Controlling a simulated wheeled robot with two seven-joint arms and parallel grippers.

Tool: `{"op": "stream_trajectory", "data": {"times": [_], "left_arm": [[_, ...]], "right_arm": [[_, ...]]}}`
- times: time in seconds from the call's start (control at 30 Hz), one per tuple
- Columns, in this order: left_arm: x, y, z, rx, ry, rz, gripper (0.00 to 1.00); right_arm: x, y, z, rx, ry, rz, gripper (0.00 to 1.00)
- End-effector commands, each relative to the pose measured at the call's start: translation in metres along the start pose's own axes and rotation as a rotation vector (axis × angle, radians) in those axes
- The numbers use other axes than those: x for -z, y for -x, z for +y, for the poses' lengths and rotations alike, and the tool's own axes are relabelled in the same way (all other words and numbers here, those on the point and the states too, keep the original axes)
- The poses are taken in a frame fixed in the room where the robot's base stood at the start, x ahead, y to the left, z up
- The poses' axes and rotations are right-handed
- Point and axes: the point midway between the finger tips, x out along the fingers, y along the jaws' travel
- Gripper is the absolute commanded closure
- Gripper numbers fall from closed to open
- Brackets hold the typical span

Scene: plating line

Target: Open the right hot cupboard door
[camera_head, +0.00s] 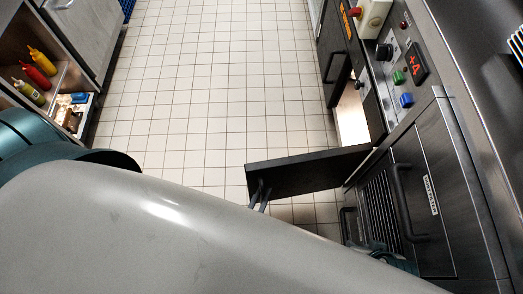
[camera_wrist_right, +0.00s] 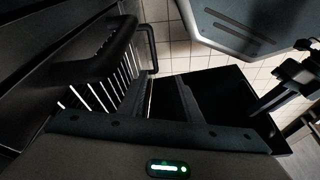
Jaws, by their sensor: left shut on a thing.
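The right hot cupboard door (camera_head: 305,172) is a dark panel standing wide open, sticking out from the cupboard front into the aisle. The lit cupboard interior (camera_head: 352,122) shows behind it. My left gripper (camera_head: 261,196) is at the door's free end, shut on what looks like its handle; my grey left arm hides most of it. In the right wrist view, the dark door (camera_wrist_right: 228,88) lies beyond my right gripper (camera_wrist_right: 161,82), whose two fingers are apart with nothing seen between them.
The closed neighbouring door has a dark handle (camera_head: 330,67). An oven front with a bar handle (camera_head: 402,205) and vent slats stands close on the right. A control panel with green and blue buttons (camera_head: 406,100) is above. The tiled floor (camera_head: 210,90) is clear. A shelf with sauce bottles (camera_head: 38,62) is at left.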

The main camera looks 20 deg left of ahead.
Motion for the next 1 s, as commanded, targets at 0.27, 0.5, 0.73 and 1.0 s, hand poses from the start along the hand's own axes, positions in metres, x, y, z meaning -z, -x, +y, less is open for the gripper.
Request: {"op": "stream_trajectory", "data": {"times": [0.27, 0.5, 0.73, 1.0], "left_arm": [[0.0014, -0.0015, 0.0060, -0.007, 0.001, 0.003, 1.00], [0.0013, -0.0017, 0.0062, -0.007, 0.002, 0.003, 0.68], [0.0008, -0.0007, 0.0038, -0.004, 0.001, 0.002, 0.68], [0.0006, -0.0003, 0.0022, -0.003, 0.001, 0.001, 0.68]], "right_arm": [[-0.0001, -0.0003, 0.0001, 0.000, -0.001, -0.001, 0.69], [0.0003, -0.0004, -0.0001, 0.000, -0.002, 0.000, 0.69], [0.0008, -0.0004, 0.0000, 0.000, -0.002, 0.000, 0.69], [0.0011, -0.0001, 0.0000, 0.000, -0.001, 0.000, 0.69]]}}
